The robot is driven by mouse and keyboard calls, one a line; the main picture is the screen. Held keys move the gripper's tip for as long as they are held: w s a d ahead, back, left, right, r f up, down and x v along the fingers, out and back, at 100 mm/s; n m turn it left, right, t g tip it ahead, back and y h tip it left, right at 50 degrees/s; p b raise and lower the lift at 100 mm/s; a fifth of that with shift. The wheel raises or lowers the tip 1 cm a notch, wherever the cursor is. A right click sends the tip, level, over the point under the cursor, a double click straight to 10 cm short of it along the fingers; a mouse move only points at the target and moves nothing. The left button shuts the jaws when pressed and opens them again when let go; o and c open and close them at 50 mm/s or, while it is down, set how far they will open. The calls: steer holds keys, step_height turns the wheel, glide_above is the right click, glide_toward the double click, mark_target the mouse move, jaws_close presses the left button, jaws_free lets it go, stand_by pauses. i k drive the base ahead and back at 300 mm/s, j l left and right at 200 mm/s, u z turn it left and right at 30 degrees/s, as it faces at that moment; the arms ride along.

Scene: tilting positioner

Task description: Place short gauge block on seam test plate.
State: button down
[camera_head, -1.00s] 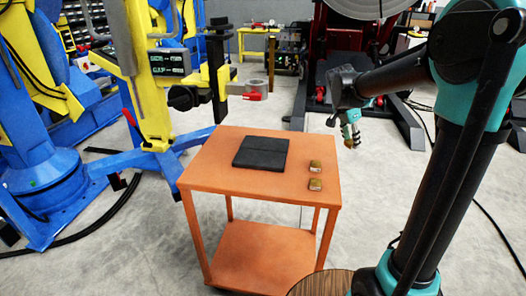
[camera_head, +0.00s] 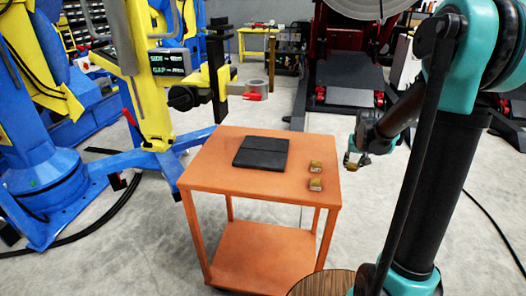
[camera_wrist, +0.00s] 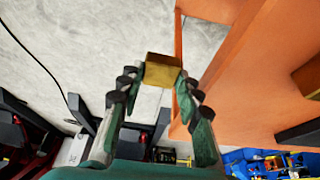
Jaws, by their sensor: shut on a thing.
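My gripper (camera_head: 357,158) is shut on a small brass-coloured gauge block (camera_wrist: 162,71), held between its fingertips in the wrist view. In the head view the gripper hangs in the air beyond the right edge of the orange cart, clear of it. The seam test plate (camera_head: 260,154) is a dark square slab with a line across it, lying flat near the back middle of the cart top. Its upper face looks bare. I cannot tell from size alone whether the held block is the short one.
Two more brass-coloured blocks, a rear one (camera_head: 316,166) and a front one (camera_head: 316,185), sit on the right side of the orange cart (camera_head: 225,180). A yellow and blue positioner (camera_head: 150,110) stands behind and left. The cart's front top is clear.

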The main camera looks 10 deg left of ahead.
mark_target(268, 150)
steer(key=k+l+u, duration=0.2)
steer(key=l, duration=0.2)
steer(key=l+u, duration=0.15)
steer(key=l, duration=0.25)
steer(key=k+l+u, duration=0.2)
steer(key=l, duration=0.15)
steer(key=k+l+u, duration=0.2)
steer(key=l, duration=0.15)
